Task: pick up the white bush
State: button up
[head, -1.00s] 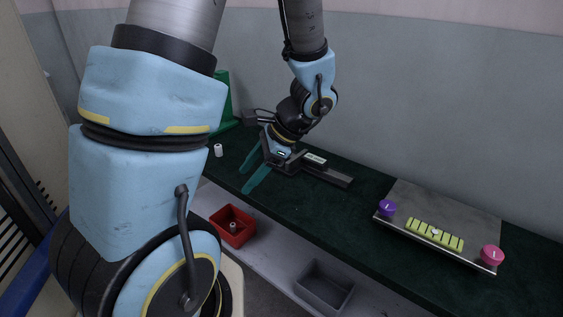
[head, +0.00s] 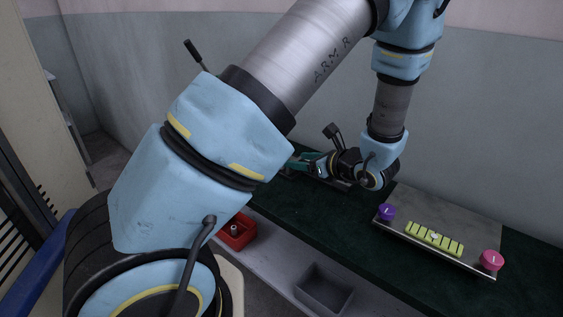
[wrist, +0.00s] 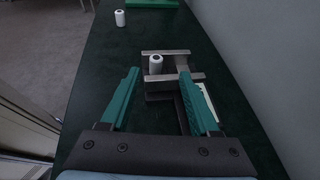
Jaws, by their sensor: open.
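In the wrist view one white bush (wrist: 155,64) stands upright at a grey metal fixture (wrist: 172,88), between its two crossbars. A second white bush (wrist: 119,17) stands alone on the dark green bench top, farther off. Both have a dark hole in the top. My gripper (wrist: 158,72) is open and empty, its teal fingers spread on either side of the view toward the fixture. The nearer bush shows between and just beyond the fingertips; I cannot tell the height gap. In the head view my gripper (head: 303,162) is partly hidden by my arm, and neither bench bush shows.
A grey panel (head: 460,207) with a purple knob (head: 386,212), yellow-green strip (head: 434,237) and pink knob (head: 491,260) lies to the right. Below the bench are a red bin (head: 239,232) and a grey bin (head: 323,290). A green object (wrist: 152,3) is at the far end.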

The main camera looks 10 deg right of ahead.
jog(key=x, duration=0.1)
jog(key=p+x, duration=0.1)
jog(key=x, duration=0.2)
jog(key=shift+w+a+r+p, duration=0.2)
jog(key=shift+a+p, duration=0.1)
jog(key=shift+a, duration=0.2)
jog(key=shift+w+a+f, duration=0.15)
jog(key=shift+w, duration=0.05)
grip_shut()
